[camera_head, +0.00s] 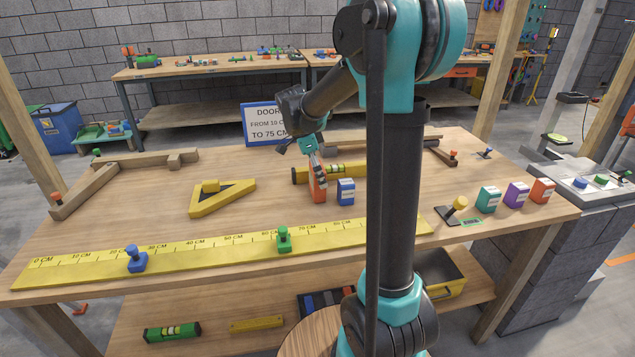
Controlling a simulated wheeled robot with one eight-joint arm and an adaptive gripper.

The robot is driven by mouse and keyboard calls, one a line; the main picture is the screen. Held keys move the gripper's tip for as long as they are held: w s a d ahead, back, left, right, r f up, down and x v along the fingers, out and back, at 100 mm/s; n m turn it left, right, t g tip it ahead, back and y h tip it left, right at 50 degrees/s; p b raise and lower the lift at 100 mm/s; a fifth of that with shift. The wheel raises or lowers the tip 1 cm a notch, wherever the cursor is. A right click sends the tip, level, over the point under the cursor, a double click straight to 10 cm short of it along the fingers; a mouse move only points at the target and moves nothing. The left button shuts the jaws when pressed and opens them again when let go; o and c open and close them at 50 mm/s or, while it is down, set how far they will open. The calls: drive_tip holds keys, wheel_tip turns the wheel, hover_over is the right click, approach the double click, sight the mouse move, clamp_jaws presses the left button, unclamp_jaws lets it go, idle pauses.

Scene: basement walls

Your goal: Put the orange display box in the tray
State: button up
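An orange box (318,192) stands on the workbench (110,220) near its middle, just left of a blue box (346,193). My gripper (316,176) points down at this orange box, and a grey finger lies along its upper part. The far finger is hidden, so I cannot tell whether the grip is closed on it. A second orange box (541,191) stands at the bench's right end, beside a purple box (516,194) and a teal box (488,199). A yellow-rimmed open tray (459,283) sits on the lower shelf, partly hidden behind my arm.
A yellow ruler (205,250) with blue and green markers runs along the front edge. A yellow triangle (222,198), a yellow level (345,170) and a blue sign (267,122) surround my gripper. A dark compartment tray (325,300) lies on the lower shelf.

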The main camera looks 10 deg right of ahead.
drive_tip(key=shift+x, duration=1.15)
drive_tip(key=c, duration=1.4)
